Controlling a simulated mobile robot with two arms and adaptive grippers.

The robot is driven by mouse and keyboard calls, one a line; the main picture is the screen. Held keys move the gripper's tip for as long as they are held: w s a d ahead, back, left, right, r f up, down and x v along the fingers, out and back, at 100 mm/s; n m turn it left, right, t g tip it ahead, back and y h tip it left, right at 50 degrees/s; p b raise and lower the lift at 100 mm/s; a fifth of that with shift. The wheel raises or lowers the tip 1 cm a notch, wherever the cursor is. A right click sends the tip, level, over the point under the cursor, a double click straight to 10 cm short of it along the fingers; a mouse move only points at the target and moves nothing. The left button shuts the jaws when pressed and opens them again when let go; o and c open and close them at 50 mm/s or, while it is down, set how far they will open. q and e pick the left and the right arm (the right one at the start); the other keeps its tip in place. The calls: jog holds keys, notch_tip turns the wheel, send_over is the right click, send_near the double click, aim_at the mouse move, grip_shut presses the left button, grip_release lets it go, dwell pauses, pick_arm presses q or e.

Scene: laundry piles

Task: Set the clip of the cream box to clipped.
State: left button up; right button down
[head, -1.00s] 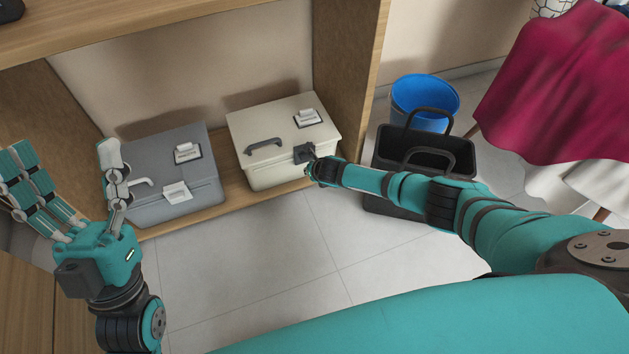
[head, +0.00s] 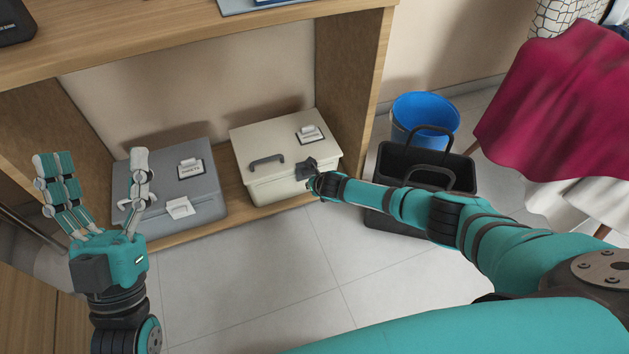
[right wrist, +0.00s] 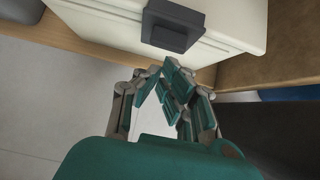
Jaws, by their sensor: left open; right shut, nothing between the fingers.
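The cream box (head: 268,137) stands on the low wooden shelf with its lid down. A dark handle (head: 267,161) is on its lid, and its dark grey clip (head: 306,168) is at the front edge. The clip also shows in the right wrist view (right wrist: 172,26), on the cream front (right wrist: 105,22). I cannot tell for sure whether it is clipped. My right gripper (head: 318,183) is shut and empty, just in front of the clip; its fingertips (right wrist: 168,70) lie just below the clip in the wrist view. My left gripper (head: 98,185) is open and empty, in front of the grey box.
A grey box (head: 150,168) with a pale clip (head: 181,207) stands left of the cream box. A wooden side panel (head: 345,90) rises to the right. Beyond it are a black basket (head: 430,165) and a blue bucket (head: 425,112). The tiled floor (head: 270,270) in front is clear.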

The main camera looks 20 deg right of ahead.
pick_arm(q)
jog(key=shift+w+d+f+g+y, duration=0.1)
jog(key=shift+w+f+g+y, duration=0.1)
jog(key=shift+w+f+g, duration=0.3)
jog(key=shift+w+d+f+g+y, duration=0.1)
jog(key=shift+w+f+g+y, duration=0.15)
jog(key=shift+f, duration=0.3)
pick_arm(e)
jog(key=shift+r, duration=0.25)
pick_arm(q)
jog(key=shift+r+p, duration=0.1)
jog(key=shift+p, duration=0.2)
